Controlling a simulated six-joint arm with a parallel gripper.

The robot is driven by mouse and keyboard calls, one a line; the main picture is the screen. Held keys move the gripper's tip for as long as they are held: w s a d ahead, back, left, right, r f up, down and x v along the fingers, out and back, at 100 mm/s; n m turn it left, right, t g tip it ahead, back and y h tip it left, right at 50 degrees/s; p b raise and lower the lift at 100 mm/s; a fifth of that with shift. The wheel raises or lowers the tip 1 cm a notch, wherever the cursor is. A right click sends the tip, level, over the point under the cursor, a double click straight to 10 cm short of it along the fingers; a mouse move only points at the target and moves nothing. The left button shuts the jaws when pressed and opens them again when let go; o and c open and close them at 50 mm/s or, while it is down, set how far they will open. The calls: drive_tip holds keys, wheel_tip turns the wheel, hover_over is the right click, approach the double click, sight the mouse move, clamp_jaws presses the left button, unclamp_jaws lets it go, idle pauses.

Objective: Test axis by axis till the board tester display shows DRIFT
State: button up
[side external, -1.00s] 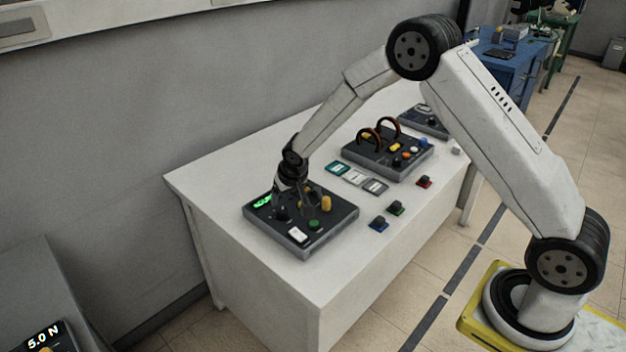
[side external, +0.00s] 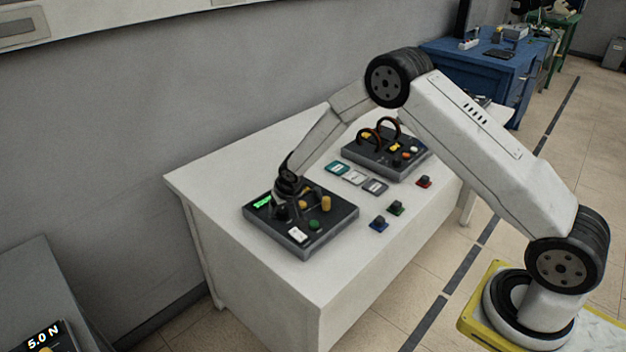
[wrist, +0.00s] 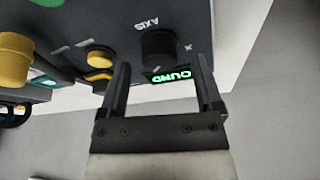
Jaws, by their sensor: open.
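The board tester (side external: 325,240) is a dark box at the left end of the white table, with a lit green display (side external: 263,201) on its far left corner. In the wrist view the display (wrist: 170,76) appears upside down and partly covered; the letters I can make out look like "OUND". A black knob (wrist: 158,47) beside the AXIS label sits just in front of the display. My gripper (wrist: 162,64) is open, with one finger on each side of the knob; I cannot tell if they touch it. In the side view my gripper (side external: 281,208) is low over the tester.
The tester also carries yellow knobs (wrist: 98,56), a green button (side external: 314,224) and a white switch (side external: 298,235). A second dark box (side external: 385,160) with two brown rings stands farther along the table. Flat cards (side external: 354,177) and small blocks (side external: 379,223) lie between; the table's front is clear.

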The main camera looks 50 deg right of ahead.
drive_tip(key=shift+w+d+f, duration=0.1)
drive_tip(key=shift+w+f, duration=0.15)
drive_tip(key=shift+f, duration=0.45)
drive_tip(key=shift+c, duration=0.3)
clamp_jaws()
drive_tip(key=shift+n+y, duration=0.9)
drive_tip(key=shift+n, duration=1.3)
drive_tip(key=shift+n+y, duration=0.4)
drive_tip(key=shift+n, duration=1.3)
drive_tip(key=shift+n+y, duration=0.4)
drive_tip(key=shift+n, duration=0.2)
